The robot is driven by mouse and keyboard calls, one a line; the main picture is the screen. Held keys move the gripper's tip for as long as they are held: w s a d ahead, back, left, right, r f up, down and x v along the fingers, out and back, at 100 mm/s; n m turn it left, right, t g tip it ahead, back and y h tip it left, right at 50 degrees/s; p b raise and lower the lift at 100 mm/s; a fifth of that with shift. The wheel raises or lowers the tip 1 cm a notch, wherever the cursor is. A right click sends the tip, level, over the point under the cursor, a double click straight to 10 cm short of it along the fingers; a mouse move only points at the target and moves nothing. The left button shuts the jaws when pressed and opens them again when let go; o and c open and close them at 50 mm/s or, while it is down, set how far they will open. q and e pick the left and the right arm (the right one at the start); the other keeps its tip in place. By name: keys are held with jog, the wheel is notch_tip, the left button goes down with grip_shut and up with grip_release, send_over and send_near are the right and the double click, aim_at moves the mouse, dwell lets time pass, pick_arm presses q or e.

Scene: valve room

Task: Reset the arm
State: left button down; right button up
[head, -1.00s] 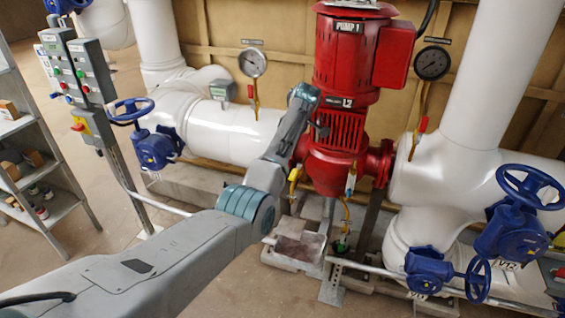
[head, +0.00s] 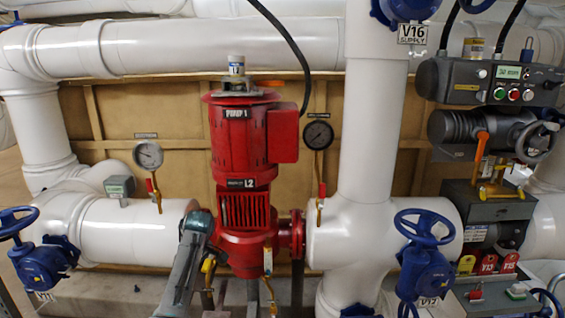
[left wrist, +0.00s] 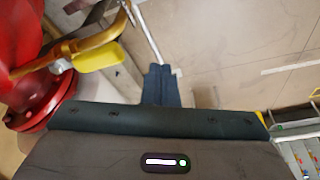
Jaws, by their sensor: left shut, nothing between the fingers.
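My left arm (head: 185,262) rises from the bottom edge in the head view, with its teal end in front of the left side of the red pump (head: 240,150). My left gripper (left wrist: 160,80) shows in the left wrist view as two dark fingers pressed together, with nothing between them. It points over the bare floor. Its fingers cannot be made out clearly in the head view. A yellow-handled lever (left wrist: 98,57) and a red flange (left wrist: 40,95) are to its left, apart from the fingers. My right gripper is not in view.
White pipes (head: 135,230) run to both sides of the pump. Blue handwheel valves stand at left (head: 42,262) and right (head: 425,270). A grey actuator box (head: 485,85) is at upper right. Open floor (left wrist: 230,50) shows in the left wrist view, with a shelf (left wrist: 300,145) at right.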

pick_arm(q)
jog(key=s+f+m, duration=0.2)
jog(key=s+f, duration=0.3)
jog(key=s, duration=0.3)
jog(key=s+a+f+m+t+h, duration=0.1)
jog(key=s+f+m, duration=0.2)
jog(key=s+f, duration=0.35)
jog(key=s+f+m, duration=0.2)
jog(key=s+f, duration=0.2)
jog(key=s, duration=0.6)
jog(key=s+d+r+m+t+h, duration=0.1)
jog(key=s+r+m, duration=0.25)
jog(key=s, duration=0.85)
jog(key=s+d+r+m+t+h, duration=0.1)
jog(key=s+d+r+m, duration=0.2)
jog(key=s, duration=0.9)
jog(key=a+f+g+b, duration=0.1)
jog(key=a+f, duration=0.1)
jog(key=f, duration=1.3)
jog(key=a+f+g, duration=0.1)
jog(key=a+f, duration=0.1)
jog(key=f, duration=1.3)
jog(key=s+a+f+g+b, duration=0.1)
jog(key=s+f, duration=1.7)
jog(key=f, duration=0.4)
jog(key=shift+s+a, duration=0.2)
jog(key=shift+s, duration=0.2)
